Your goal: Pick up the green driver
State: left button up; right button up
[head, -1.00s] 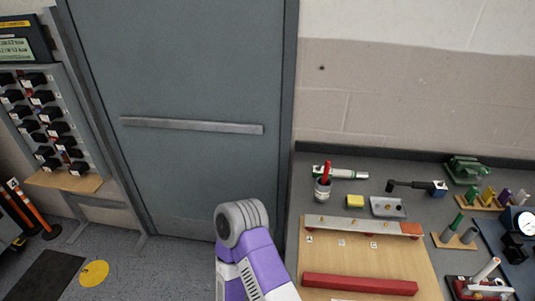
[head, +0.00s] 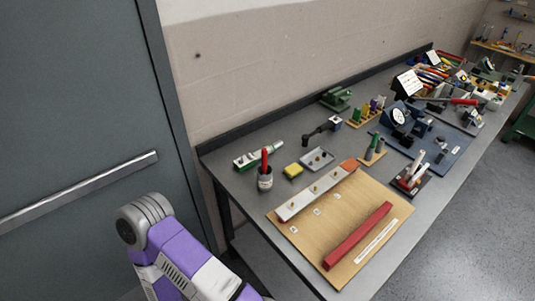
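A small wooden stand (head: 368,156) on the bench holds an upright green-handled piece (head: 374,142), which looks like a green driver, with a grey cylinder (head: 380,146) beside it. Behind it, a wooden rack (head: 361,121) holds several upright pieces, among them a green one (head: 366,110), a yellow one and a purple one. They are too small to tell which is the driver. A purple and grey link of my own arm fills the lower left, well apart from the bench items. Neither of my grippers is in view.
A wooden board (head: 390,222) with a red bar (head: 357,236) and a pale bar (head: 315,194) covers the near bench. A cup with a red item (head: 265,182), a yellow block (head: 292,171) and a grey tray (head: 317,159) stand behind it. Open floor lies at right.

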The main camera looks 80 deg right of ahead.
aim_at(256, 155)
jog(key=z, duration=1)
jog(key=i, duration=0.85)
jog(key=z, duration=0.95)
